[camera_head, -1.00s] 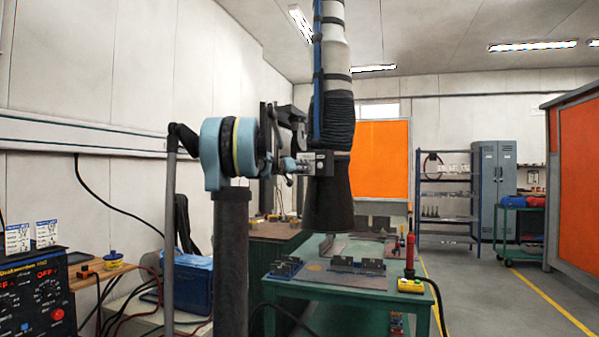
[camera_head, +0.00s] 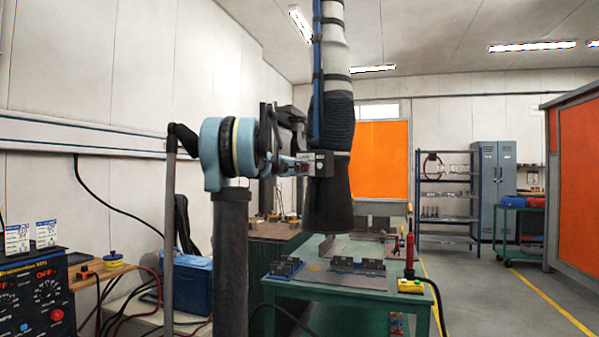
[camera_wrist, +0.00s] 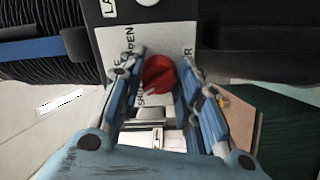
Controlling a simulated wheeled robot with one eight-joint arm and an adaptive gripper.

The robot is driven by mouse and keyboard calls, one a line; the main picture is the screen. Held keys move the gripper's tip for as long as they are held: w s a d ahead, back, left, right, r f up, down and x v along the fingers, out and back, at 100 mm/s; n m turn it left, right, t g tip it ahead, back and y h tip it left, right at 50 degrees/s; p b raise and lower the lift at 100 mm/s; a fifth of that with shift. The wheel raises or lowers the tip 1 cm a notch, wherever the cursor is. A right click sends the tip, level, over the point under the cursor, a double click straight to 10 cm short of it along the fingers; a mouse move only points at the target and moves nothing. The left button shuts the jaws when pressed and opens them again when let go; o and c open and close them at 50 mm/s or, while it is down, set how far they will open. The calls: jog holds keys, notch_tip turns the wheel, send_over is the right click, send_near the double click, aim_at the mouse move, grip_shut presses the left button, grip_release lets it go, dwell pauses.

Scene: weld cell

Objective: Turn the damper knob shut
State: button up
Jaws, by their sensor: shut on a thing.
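The damper knob (camera_wrist: 158,74) is red and sits on a pale label plate (camera_wrist: 178,38) in the wrist view. "OPEN" is printed at its upper left. A partly covered word starting "SH" is at its lower left, and a white mark shows by the knob's lower left edge. My gripper (camera_wrist: 163,66) has its blue fingers on either side of the knob, closed on it.
The black hood (camera_head: 328,208) hangs below the box, above a green table (camera_head: 330,283) with metal fixtures. A red-handled tool (camera_head: 409,250) stands on a yellow block at its right corner. A welding power unit (camera_head: 38,292) is at the lower left.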

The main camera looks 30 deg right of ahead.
jog(key=shift+n, duration=1.6)
jog(key=o, duration=1)
jog(key=shift+o, duration=0.2)
jog(key=shift+a, duration=0.15)
jog(key=v, duration=1.1)
jog(key=shift+a, duration=0.4)
jog(key=shift+f, duration=0.15)
